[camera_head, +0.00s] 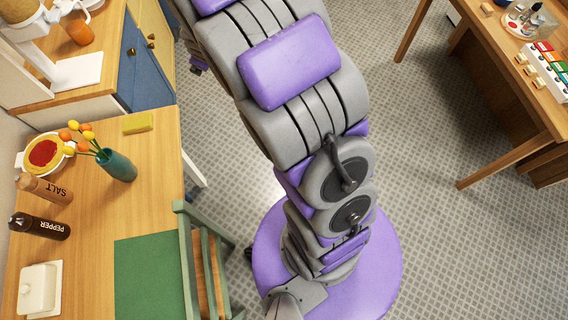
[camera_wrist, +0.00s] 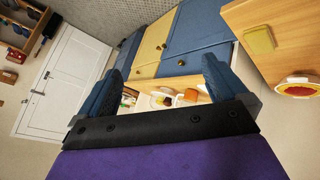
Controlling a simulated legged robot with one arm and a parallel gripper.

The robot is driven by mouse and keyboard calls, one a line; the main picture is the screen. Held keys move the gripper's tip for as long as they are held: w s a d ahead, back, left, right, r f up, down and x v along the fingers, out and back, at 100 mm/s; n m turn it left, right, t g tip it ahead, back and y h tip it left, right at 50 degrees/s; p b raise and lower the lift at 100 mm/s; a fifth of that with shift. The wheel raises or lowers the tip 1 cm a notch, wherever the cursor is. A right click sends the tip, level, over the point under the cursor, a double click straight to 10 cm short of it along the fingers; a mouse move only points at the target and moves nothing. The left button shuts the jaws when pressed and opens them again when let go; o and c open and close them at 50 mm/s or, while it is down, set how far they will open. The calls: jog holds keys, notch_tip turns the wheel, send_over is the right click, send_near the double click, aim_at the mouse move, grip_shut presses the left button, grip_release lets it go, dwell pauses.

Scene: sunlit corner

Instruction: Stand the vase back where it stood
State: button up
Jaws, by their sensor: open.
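The teal vase (camera_head: 117,166) with orange and yellow flowers is on the wooden table at the left in the head view. It looks upright, its mouth pointing up and left in the picture, but I cannot be sure it is not tilted. It is not in the wrist view. My gripper (camera_wrist: 165,56) shows in the wrist view with its two dark blue fingers wide apart and nothing between them. In the head view my arm runs off the top edge, so the gripper is hidden there.
Near the vase are a yellow sponge (camera_head: 137,123), a pie (camera_head: 44,153), a salt mill (camera_head: 45,188), a pepper mill (camera_head: 40,226) and a white butter dish (camera_head: 40,290). A green mat (camera_head: 148,278) and a green chair (camera_head: 200,262) are in front. Another table (camera_head: 500,75) stands right.

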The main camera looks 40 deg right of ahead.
jog(key=s+d+r+m+g+h, duration=0.1)
jog(key=s+r+m+g, duration=0.1)
jog(key=s, duration=0.4)
jog(key=s+d+r+m+g, duration=0.1)
jog(key=s+r, duration=0.1)
jog(key=s, duration=0.5)
jog(key=s+d+r+m+g+h, duration=0.1)
jog(key=s+d+r+m+g, duration=0.15)
jog(key=s, duration=0.35)
jog(key=s+a+r+g+y, duration=0.1)
jog(key=s+a, duration=0.3)
jog(key=s, duration=0.8)
jog(key=s+a+r+g+y, duration=0.1)
jog(key=s+a+g, duration=0.2)
jog(key=s, duration=1)
jog(key=shift+a+r+m+y, duration=0.3)
jog(key=shift+a+m+y, duration=0.15)
jog(key=shift+a, duration=0.1)
jog(key=shift+g, duration=0.25)
